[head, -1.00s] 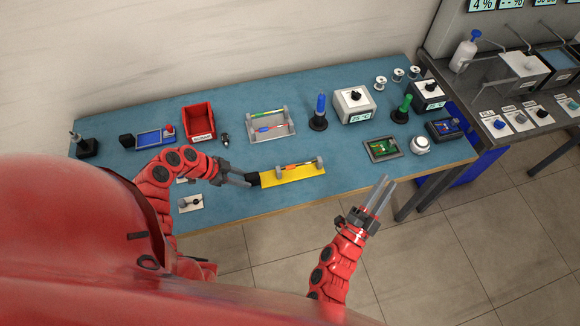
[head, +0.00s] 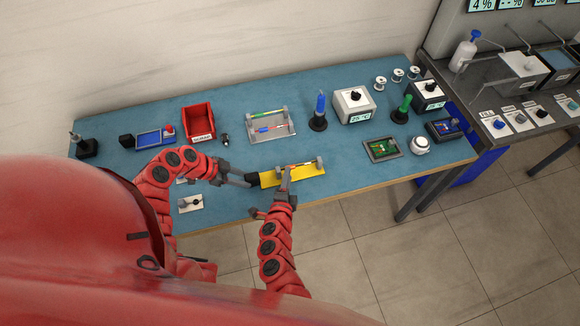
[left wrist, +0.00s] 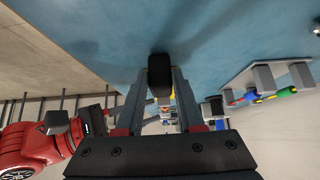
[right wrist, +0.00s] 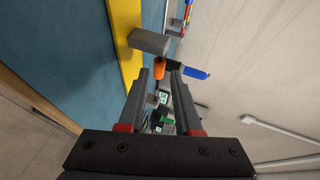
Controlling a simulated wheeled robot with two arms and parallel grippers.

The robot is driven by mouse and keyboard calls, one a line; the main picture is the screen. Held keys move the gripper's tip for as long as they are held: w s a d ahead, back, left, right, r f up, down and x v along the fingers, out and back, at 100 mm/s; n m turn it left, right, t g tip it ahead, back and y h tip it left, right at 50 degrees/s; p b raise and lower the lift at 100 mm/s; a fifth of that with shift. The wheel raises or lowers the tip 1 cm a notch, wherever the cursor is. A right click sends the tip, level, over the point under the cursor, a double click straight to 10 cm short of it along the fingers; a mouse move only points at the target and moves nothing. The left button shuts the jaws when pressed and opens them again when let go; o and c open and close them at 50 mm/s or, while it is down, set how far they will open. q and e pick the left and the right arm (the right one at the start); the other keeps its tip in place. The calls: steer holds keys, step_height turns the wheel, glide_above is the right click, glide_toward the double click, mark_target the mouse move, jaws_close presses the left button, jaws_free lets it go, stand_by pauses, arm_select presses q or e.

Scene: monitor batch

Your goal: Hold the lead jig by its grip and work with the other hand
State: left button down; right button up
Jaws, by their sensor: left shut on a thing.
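The lead jig, a yellow plate (head: 312,172) with grey posts and a black grip at its left end, lies near the bench's front edge. My left gripper (head: 250,183) is shut on the black grip (left wrist: 160,72). A thin lead with an orange part (right wrist: 158,68) runs between the posts. My right gripper (head: 287,170) is over the middle of the jig, fingers pointing at the lead. In the right wrist view its fingers are apart, with the orange part seen between the tips; contact cannot be told. My right fingers hide part of the lead in the head view.
Behind the jig stand a grey rack (head: 285,132) with coloured leads, a red bin (head: 199,119), a blue-handled tool (head: 320,107) and a white control box (head: 354,105). A green board (head: 382,148) lies to the right. A small white plate (head: 190,203) lies near the left front.

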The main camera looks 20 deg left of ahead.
steer(key=x, duration=0.4)
steer(key=shift+w+a, duration=0.1)
steer(key=shift+w, duration=0.05)
steer(key=shift+w+f, duration=0.2)
steer(key=shift+w, duration=0.15)
jaws_close()
stand_by(1.3)
